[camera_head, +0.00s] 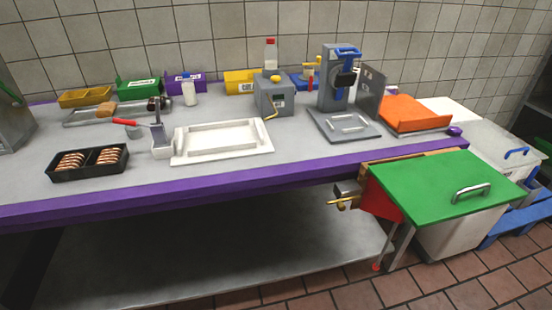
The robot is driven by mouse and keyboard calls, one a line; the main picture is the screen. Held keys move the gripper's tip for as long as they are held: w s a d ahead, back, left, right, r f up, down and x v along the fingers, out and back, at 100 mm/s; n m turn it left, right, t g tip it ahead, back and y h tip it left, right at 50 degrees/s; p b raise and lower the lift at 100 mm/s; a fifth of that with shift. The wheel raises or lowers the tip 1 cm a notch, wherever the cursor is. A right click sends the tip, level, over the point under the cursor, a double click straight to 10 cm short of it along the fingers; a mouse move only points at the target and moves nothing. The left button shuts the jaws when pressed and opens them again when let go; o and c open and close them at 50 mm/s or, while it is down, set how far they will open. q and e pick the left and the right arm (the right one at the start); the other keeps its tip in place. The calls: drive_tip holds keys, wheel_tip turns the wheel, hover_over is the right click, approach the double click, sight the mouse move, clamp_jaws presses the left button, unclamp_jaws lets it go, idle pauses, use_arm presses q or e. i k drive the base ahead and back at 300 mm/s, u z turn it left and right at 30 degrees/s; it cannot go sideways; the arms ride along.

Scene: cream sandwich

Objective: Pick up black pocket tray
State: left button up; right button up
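The black pocket tray (88,174) lies flat near the left front of the grey worktop, a little behind its purple front edge. It has two pockets side by side, split by a black divider. Each pocket holds a row of several brown, round-edged slices with pale layers, like biscuits. Neither of my grippers shows in the head view, and nothing is touching the tray from above.
A metal tray (77,120) is behind. A grey press (333,85) stands further right. A green-lidded bin (440,185) stands at the table's right front.

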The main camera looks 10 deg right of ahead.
sight(89, 170)
drive_tip(key=u, duration=2.55)
drive_tip(key=i, duration=2.6)
drive_tip(key=z, duration=2.6)
